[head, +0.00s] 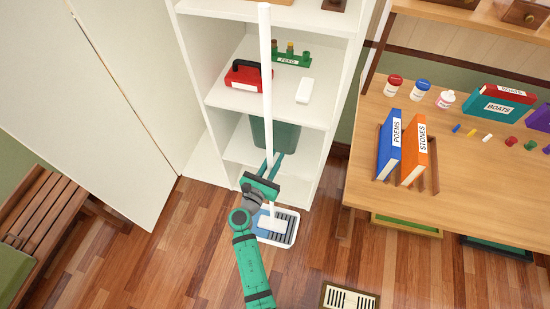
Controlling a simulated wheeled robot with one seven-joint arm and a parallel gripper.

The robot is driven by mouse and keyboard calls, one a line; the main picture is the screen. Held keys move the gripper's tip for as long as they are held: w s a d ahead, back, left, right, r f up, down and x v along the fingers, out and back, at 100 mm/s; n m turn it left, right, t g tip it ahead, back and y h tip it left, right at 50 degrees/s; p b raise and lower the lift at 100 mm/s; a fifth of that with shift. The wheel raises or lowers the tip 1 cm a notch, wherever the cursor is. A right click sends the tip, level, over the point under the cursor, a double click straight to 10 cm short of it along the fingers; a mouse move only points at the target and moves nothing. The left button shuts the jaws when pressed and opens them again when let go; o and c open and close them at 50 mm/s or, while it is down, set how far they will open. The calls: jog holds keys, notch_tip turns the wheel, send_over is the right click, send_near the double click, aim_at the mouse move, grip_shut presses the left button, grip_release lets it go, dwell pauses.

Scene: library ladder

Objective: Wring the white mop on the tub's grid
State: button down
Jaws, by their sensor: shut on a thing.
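The white mop stands nearly upright in the head view, its long handle (266,80) rising in front of the white shelf. My gripper (272,165) is shut on the mop handle, low down near its lower part. The mop's white head (272,223) shows just beyond my arm, over the tub. The tub (292,216) is a pale, shallow box on the floor with a dark slatted grid (290,230). I cannot tell whether the mop head touches the grid. My arm hides the tub's left part.
The white shelf (216,90) stands right behind the tub, holding a red toolbox (246,78) and a dark green bin (262,135). A wooden table (465,170) with books is at right. A bench (40,220) is at left. A floor vent (349,298) lies in front.

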jog(key=shift+f, duration=0.55)
dwell(1.2)
